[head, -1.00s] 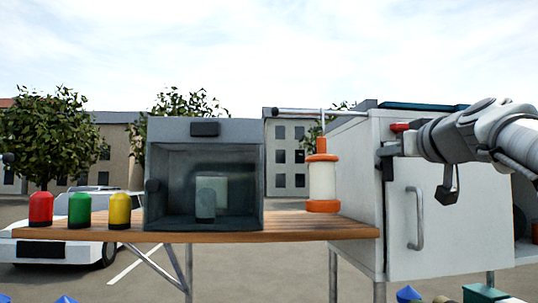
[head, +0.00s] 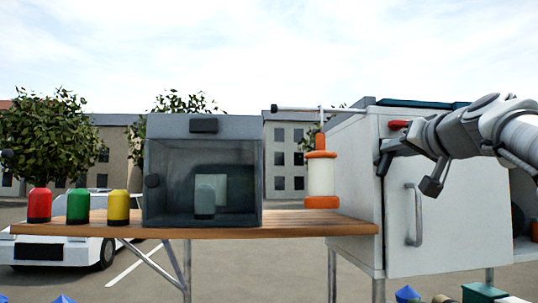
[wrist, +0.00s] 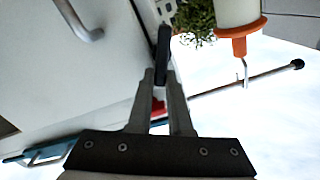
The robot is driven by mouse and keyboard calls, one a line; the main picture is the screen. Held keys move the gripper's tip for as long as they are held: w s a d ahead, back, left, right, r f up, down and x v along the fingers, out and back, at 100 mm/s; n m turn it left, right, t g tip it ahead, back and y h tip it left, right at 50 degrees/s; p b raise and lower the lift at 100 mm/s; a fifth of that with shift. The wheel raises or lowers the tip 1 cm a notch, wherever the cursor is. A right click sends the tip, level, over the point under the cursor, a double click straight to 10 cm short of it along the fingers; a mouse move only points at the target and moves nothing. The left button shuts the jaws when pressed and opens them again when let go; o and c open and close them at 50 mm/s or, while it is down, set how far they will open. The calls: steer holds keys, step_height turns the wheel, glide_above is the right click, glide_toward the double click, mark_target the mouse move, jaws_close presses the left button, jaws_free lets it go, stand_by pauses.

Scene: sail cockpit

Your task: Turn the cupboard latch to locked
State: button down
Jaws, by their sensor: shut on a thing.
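The white cupboard (head: 450,220) stands at the right with its door shut. The black latch (head: 382,162) sits at the door's upper left edge, below a red piece (head: 398,124). My gripper (head: 390,148) reaches in from the right and is shut on the latch. In the wrist view the dark bar of the latch (wrist: 163,45) stands between my two fingertips (wrist: 160,78). The red piece is partly hidden behind my fingers there. In the head view the latch looks slightly tilted; its exact angle is hard to tell.
A grey door handle (head: 414,215) is below my gripper. A dark glass-fronted box (head: 205,170) and red, green and yellow capped items (head: 78,207) are further left.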

steer(key=m, duration=0.4)
steer(key=d+f+m, duration=0.1)
steer(key=m, duration=0.3)
steer(key=f+m, duration=0.1)
steer(key=m, duration=0.3)
steer(key=shift+d+f+m, duration=0.1)
steer(key=shift+d+m, duration=0.15)
steer(key=shift+m, duration=0.05)
stand_by(0.4)
steer(key=c, duration=0.8)
jaws_free()
steer(key=shift+c, duration=0.2)
steer(key=s+b, duration=0.3)
steer(key=s, duration=1.4)
steer(key=shift+s+d, duration=0.2)
steer(key=shift+d, duration=0.1)
steer(key=shift+f, duration=0.15)
